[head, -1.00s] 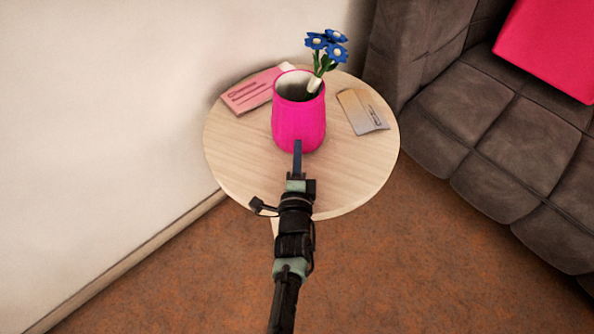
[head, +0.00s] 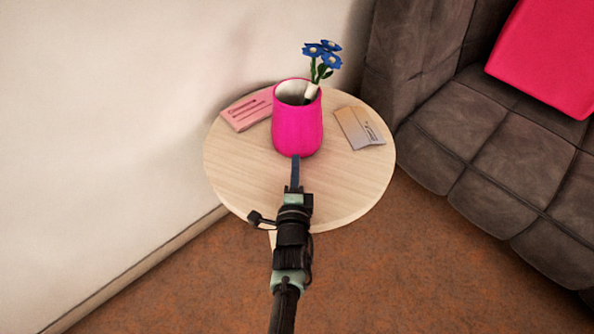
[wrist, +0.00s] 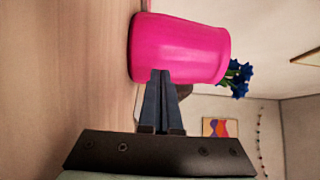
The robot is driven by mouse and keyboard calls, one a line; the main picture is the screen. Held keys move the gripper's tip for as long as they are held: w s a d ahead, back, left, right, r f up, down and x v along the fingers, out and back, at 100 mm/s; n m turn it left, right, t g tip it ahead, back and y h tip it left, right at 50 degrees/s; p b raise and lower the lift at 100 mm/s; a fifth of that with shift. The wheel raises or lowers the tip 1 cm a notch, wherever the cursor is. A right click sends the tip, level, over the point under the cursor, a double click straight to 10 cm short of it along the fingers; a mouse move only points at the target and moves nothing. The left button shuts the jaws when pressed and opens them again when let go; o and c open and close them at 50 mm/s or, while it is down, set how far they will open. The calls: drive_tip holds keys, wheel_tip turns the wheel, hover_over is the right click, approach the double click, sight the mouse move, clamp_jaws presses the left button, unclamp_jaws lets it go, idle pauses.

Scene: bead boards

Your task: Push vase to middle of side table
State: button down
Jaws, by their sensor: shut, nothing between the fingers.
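The pink vase (head: 297,128) stands upright on the round, pale wooden side table (head: 235,185), near the middle of its top. Blue flowers (head: 322,50) rise from the vase and lean right. My gripper (head: 295,158) is shut and empty, at the front of the vase, low on its side. In the wrist view, which is turned sideways, the dark fingertips (wrist: 161,75) overlap the wall of the vase (wrist: 185,48). They are at or very near it; contact itself is hard to tell. The flowers (wrist: 236,77) show there too.
A pink card (head: 247,109) lies at the back left of the tabletop, close to the vase. A grey-orange card (head: 360,128) lies to its right. A white wall (head: 100,110) stands left, and a grey quilted sofa (head: 480,150) right. The table's front part is bare.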

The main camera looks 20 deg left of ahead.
drive_tip(key=p+v, duration=0.3)
drive_tip(key=v, duration=0.7)
drive_tip(key=shift+d+r, duration=0.1)
drive_tip(key=w+d+r+n+t+h, duration=0.1)
drive_tip(key=w+d+r+n+t, duration=0.15)
drive_tip(key=r, duration=0.85)
drive_tip(key=w+d+r+n+t+h, duration=0.1)
drive_tip(key=w+d+r, duration=0.15)
drive_tip(key=r, duration=0.85)
drive_tip(key=w+d+r+n+t+h, duration=0.15)
drive_tip(key=w+r, duration=0.25)
drive_tip(key=r, duration=0.7)
drive_tip(key=s+d+r+n+t, duration=0.1)
drive_tip(key=s+d+r+n, duration=0.15)
drive_tip(key=r, duration=0.65)
drive_tip(key=s+d+r+n+t, duration=0.1)
drive_tip(key=s+d+r+t, duration=0.15)
drive_tip(key=r, duration=0.55)
drive_tip(key=s+d+r+n+t+h, duration=0.1)
drive_tip(key=s+d+r+n, duration=0.15)
drive_tip(key=s+r, duration=0.45)
drive_tip(key=s+d+r+n+t+h, duration=0.1)
drive_tip(key=s+d+r+n+h, duration=0.15)
drive_tip(key=s+r, duration=0.45)
wheel_tip(320, 180, up, 31)
drive_tip(key=p, duration=3.1)
drive_tip(key=shift+a+y, duration=0.4)
drive_tip(key=shift+w+n, duration=0.1)
drive_tip(key=shift+n, duration=0.15)
